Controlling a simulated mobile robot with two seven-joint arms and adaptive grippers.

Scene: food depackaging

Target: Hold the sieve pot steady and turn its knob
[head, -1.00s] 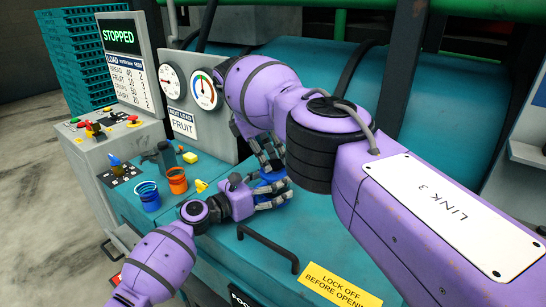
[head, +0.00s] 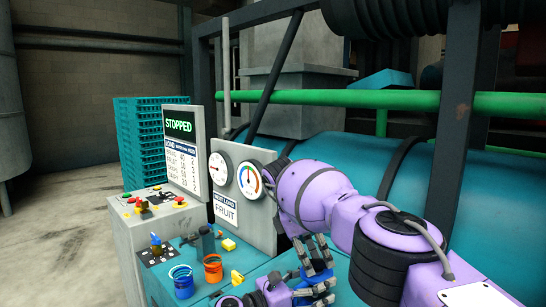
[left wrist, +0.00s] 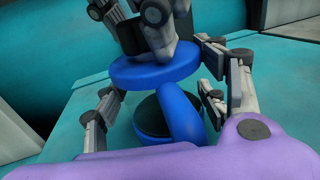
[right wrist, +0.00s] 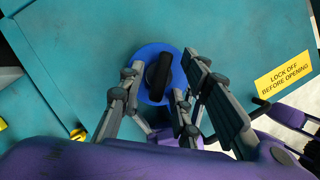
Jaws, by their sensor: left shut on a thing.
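The sieve pot is blue, with a round upper disc (left wrist: 155,66), a blue stem (left wrist: 182,112) and a dark round part below. It is partly hidden by fingers in the head view (head: 318,267). Its black knob (right wrist: 159,76) stands on top, seen from above in the right wrist view. My left gripper (left wrist: 160,90) is shut on the pot, its fingers on either side; in the head view it comes in low (head: 318,288). My right gripper (right wrist: 163,72) is above the pot, its fingers apart on either side of the knob; in the head view it points downward (head: 310,247).
Behind are two gauges (head: 248,179) and a screen reading STOPPED (head: 179,124). A teal drum (head: 350,150) lies behind my right arm.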

